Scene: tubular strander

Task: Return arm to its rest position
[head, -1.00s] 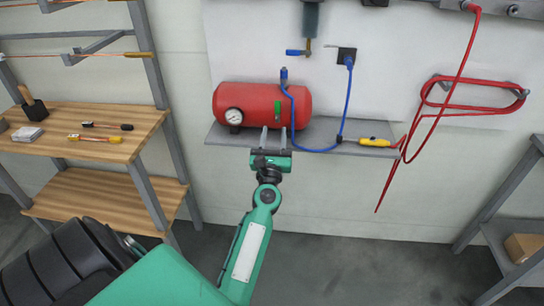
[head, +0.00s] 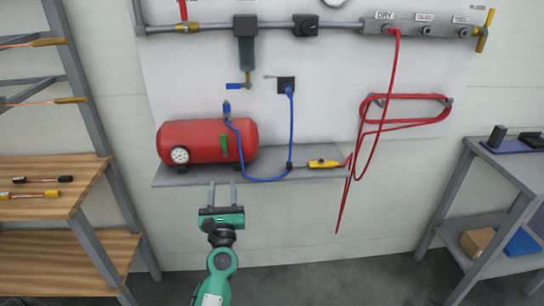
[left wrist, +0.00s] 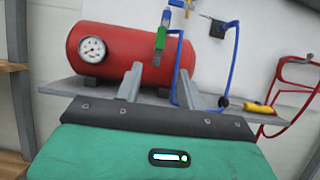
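My left gripper (head: 222,196) is in the lower middle of the head view, pointing at the wall shelf. Its two grey fingers are apart with nothing between them. In the left wrist view the fingers (left wrist: 132,85) also stand apart and empty. A red air tank (head: 205,142) with a round gauge (head: 180,155) and a green valve lever (head: 224,145) sits on the shelf beyond the fingers. The gripper is in front of the shelf and appears apart from the tank. My right gripper is in neither view.
The grey shelf (head: 270,172) also bears a yellow-handled tool (head: 324,163) and a blue hose (head: 291,120). A red hose (head: 400,97) hangs on the wall. A wooden rack (head: 50,195) stands left, a grey table (head: 510,165) right. The floor between is clear.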

